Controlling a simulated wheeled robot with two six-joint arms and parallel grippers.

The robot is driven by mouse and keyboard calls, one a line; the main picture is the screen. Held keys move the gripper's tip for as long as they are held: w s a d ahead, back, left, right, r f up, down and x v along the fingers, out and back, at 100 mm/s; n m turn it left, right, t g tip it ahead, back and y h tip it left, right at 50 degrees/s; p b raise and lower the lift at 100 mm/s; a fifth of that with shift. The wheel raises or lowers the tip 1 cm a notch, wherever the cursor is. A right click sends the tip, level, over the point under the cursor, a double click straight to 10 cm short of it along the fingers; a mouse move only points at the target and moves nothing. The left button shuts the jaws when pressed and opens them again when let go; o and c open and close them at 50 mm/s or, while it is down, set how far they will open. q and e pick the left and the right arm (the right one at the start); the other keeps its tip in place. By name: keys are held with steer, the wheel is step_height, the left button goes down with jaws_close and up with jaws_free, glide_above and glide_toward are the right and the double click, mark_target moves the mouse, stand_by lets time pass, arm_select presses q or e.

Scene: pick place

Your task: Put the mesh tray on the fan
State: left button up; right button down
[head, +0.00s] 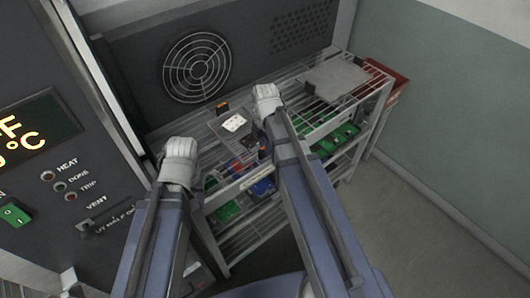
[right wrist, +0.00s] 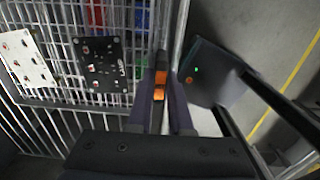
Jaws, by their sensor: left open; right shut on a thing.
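A round fan grille (head: 197,67) shows on the dark upright panel in the head view. I cannot single out the mesh tray with certainty; the rack's wire top (right wrist: 62,12) is open mesh. My right gripper (right wrist: 164,95) is shut on a small orange-and-black thing (right wrist: 160,78) near the rack's front edge. My right arm hides its fingers in the head view. My left gripper (head: 180,152) is open at the rack's left end, and its fingertips are hard to make out.
A white card (head: 235,123) and a black board (right wrist: 97,63) lie on the wire rack. A flat grey plate (head: 335,76) lies at its right end, with green pieces (head: 342,133) on a lower level. A control panel (head: 45,150) stands at left. Floor (head: 420,220) is clear at right.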

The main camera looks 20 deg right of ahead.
steer(key=shift+f, duration=0.2)
steer(key=c, duration=1.3)
jaws_free()
steer(key=shift+f, duration=0.1)
steer(key=shift+o, duration=2.3)
